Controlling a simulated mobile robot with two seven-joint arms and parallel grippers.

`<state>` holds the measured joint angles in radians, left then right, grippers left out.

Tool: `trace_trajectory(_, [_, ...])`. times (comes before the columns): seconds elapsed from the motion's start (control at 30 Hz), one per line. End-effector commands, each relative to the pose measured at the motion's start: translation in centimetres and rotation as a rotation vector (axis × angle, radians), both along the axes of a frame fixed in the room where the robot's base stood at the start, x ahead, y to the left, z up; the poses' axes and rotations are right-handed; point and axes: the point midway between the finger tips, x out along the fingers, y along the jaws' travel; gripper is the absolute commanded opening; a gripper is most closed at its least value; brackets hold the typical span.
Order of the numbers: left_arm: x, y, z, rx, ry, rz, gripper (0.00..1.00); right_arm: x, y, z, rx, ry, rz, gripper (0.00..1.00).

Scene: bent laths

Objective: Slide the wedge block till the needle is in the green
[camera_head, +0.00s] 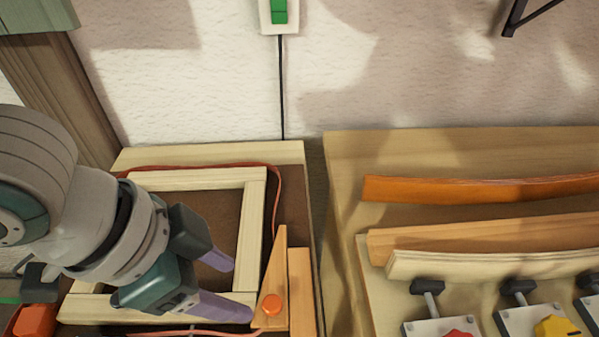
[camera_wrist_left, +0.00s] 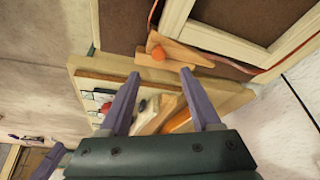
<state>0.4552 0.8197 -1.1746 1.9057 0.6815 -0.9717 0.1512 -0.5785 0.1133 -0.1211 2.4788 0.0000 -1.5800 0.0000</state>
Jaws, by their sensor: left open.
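The wooden wedge block (camera_head: 276,285) lies beside the right side of a pale square frame (camera_head: 254,220), its thin end towards the wall. It has a round orange knob (camera_head: 272,304). A second wooden piece (camera_head: 301,290) lies along its right side. My left gripper (camera_head: 231,288) is open and empty, over the frame's lower right part, its fingers pointing towards the wedge but apart from it. In the left wrist view, the wedge (camera_wrist_left: 182,52) and knob (camera_wrist_left: 158,53) appear beyond the open fingertips (camera_wrist_left: 160,75). I cannot make out a needle or its green zone.
A red cord (camera_head: 277,190) runs around the frame. On the right, a wooden bench (camera_head: 345,160) carries bent laths (camera_head: 470,190) and clamps with black handles (camera_head: 427,287). A white box with a green switch (camera_head: 279,12) hangs on the wall. A narrow gap separates bench and frame board.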

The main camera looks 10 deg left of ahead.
Motion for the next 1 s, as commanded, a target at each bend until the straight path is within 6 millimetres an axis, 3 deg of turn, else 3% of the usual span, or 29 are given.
trace_trajectory(0.3, [1.3,-1.8,-5.2,-0.002,-0.001,0.000,0.64,0.0,-0.2,-1.1,-0.006,-0.001,0.001,0.50])
trace_trajectory(0.5, [2.0,-2.6,-7.6,-0.001,-0.002,-0.002,0.64,0.0,-0.3,-1.8,-0.011,-0.001,0.005,0.50])
trace_trajectory(0.9, [2.2,-2.9,-8.3,-0.001,-0.002,-0.002,0.64,0.0,-0.3,-1.9,-0.012,0.000,0.006,0.50])
trace_trajectory(1.0, [2.2,-2.9,-8.3,-0.001,-0.002,-0.002,0.54,-0.1,-0.3,-1.9,-0.010,0.000,0.005,0.50])
